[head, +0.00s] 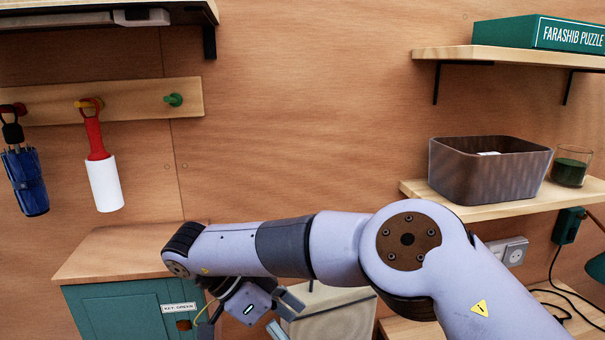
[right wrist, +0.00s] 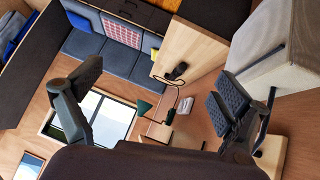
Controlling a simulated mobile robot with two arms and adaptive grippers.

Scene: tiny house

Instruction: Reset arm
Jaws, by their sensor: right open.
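My right arm (head: 330,245) comes in from the lower right of the head view and reaches left across the front of the wall. Its gripper (head: 283,317) hangs from the wrist, partly cut off by the bottom edge, in front of a light box-like thing. In the right wrist view the same gripper (right wrist: 155,100) has its two dark fingers wide apart, with nothing between them. A pale grey boxy thing (right wrist: 285,50) is close beside the right-hand finger; whether they touch cannot be told. My left gripper is not in view.
An umbrella (head: 25,180) and a lint roller (head: 103,180) hang on wall hooks. A shelf at right bears a dark basket (head: 480,175) and a green-filled glass (head: 570,170). The wall between is bare.

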